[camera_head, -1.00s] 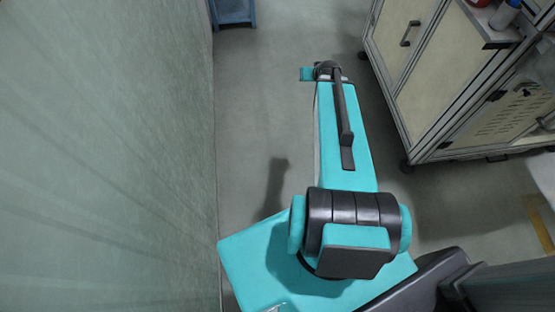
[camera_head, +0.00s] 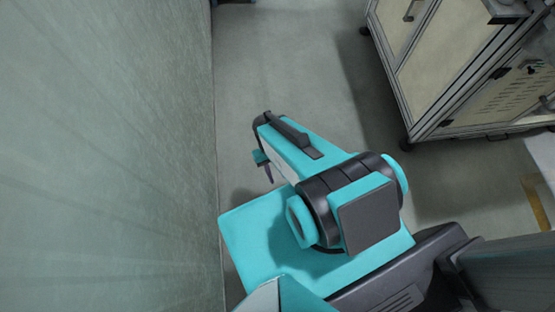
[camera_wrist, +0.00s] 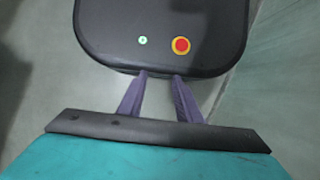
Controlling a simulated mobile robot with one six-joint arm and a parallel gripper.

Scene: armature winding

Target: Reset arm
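My arm is folded close to my body in the head view, with its forearm slanting up and to the left. My gripper (camera_head: 267,172) hangs at the end of the forearm, small and partly hidden behind the arm. In the wrist view, the two purple-grey fingers of my gripper (camera_wrist: 160,80) stand apart with a clear gap. Nothing is held between them. No loose task object shows near the gripper.
A pale green wall or partition (camera_head: 105,150) runs along the left, close to the gripper's side. A wheeled metal-framed cabinet (camera_head: 455,60) with cream panels stands at the upper right. Bare grey floor (camera_head: 290,60) lies between them.

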